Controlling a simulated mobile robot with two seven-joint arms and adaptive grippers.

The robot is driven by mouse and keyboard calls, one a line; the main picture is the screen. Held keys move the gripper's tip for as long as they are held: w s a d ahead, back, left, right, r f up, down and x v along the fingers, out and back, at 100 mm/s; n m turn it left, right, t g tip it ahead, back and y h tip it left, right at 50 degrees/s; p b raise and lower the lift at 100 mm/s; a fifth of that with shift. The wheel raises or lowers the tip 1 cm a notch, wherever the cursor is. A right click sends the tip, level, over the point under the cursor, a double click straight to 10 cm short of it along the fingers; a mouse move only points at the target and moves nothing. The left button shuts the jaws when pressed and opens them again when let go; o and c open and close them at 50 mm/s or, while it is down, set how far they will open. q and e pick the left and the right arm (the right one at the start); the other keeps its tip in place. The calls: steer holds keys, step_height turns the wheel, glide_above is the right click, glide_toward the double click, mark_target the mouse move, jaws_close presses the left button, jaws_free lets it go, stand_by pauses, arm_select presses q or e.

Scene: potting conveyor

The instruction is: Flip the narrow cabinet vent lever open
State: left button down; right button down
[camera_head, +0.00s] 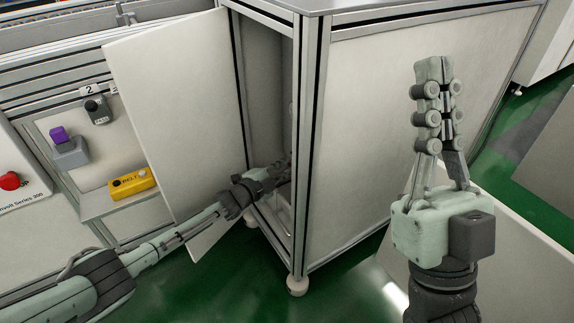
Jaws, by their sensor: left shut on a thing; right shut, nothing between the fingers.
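The narrow cabinet (265,75) stands in the middle with its white door (175,100) swung open to the left. My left gripper (280,172) reaches from the left past the door's edge into the dark opening. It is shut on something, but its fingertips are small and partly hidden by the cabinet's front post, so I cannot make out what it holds. The vent lever is not clearly visible. My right gripper (437,75) points upward in front of the cabinet's right side panel, shut and empty.
On the left are a yellow BELT box (132,184), a grey box with a purple top (68,148), a grey switch marked 2 (97,109) and a red button (10,181). A pale panel (520,255) lies at lower right. Green floor (235,285) shows below the cabinet.

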arm_select(q)
steer(key=shift+w+a+r+n+p, duration=0.1)
steer(key=shift+r+n+p, duration=0.2)
steer(key=shift+n, duration=0.2)
arm_select(e)
steer(key=shift+w+a+f+g, duration=0.2)
steer(key=shift+w+f+g, duration=0.05)
steer(key=shift+w+g, duration=0.15)
steer(key=shift+w+a+f+g, duration=0.2)
steer(key=shift+w+g, duration=0.2)
arm_select(q)
steer(key=shift+f, duration=0.1)
steer(key=c, duration=1.5)
jaws_free()
steer(key=shift+c, duration=0.2)
steer(key=v, duration=1.2)
steer(key=shift+a, duration=0.1)
